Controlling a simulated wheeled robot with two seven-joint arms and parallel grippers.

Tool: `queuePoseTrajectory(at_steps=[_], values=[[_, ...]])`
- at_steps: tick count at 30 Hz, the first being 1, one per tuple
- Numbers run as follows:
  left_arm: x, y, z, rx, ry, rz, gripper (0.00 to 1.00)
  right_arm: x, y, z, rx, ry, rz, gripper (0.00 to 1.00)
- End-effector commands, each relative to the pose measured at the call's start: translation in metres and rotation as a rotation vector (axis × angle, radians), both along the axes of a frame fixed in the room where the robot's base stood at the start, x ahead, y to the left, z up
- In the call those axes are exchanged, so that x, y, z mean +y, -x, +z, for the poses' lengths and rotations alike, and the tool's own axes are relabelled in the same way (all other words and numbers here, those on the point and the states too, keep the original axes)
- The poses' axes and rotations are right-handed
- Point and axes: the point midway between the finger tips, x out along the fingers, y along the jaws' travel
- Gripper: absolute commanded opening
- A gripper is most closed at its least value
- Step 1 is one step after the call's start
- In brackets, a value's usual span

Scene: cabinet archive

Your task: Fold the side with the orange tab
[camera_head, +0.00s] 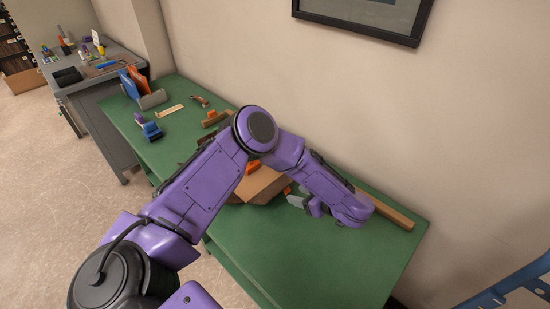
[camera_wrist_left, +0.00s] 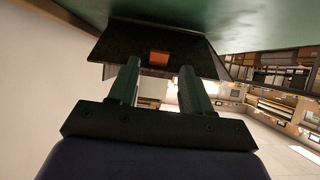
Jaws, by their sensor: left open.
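A brown cardboard box (camera_head: 262,187) stands on the green table, partly hidden behind my left arm. An orange tab (camera_head: 253,167) shows on its upper part, and a second small orange patch (camera_head: 287,190) shows at its right side, near my gripper. My left gripper (camera_head: 297,200) is at the right of the box, fingers pointing towards it. In the left wrist view the picture is upside down; the open fingers (camera_wrist_left: 159,66) are apart, with an orange tab (camera_wrist_left: 159,57) on a dark box flap (camera_wrist_left: 112,45) showing between them. Whether they touch the flap I cannot tell. My right gripper is out of view.
The green table (camera_head: 330,262) is clear at the front right. A wooden bar (camera_head: 388,210) lies along the wall side. A blue stapler-like item (camera_head: 152,131), a folder holder (camera_head: 152,99) and small tools stand at the far left. The wall is close behind.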

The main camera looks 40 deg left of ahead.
Motion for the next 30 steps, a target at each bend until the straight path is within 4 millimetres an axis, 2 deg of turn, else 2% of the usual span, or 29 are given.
queuePoseTrajectory(at_steps=[8,25,28,29,30], values=[[0.029,-0.003,-0.02,0.0,0.001,0.0,0.49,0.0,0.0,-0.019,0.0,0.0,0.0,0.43],[0.035,-0.004,-0.02,-0.001,0.0,-0.003,0.49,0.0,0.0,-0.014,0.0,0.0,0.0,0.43],[0.034,-0.004,-0.02,-0.001,0.0,-0.003,0.16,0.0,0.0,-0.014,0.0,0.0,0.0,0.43],[0.034,-0.004,-0.02,-0.001,0.0,-0.003,0.1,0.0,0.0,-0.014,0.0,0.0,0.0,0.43],[0.034,-0.004,-0.02,-0.001,0.0,-0.003,0.1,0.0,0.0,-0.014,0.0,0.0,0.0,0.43]])
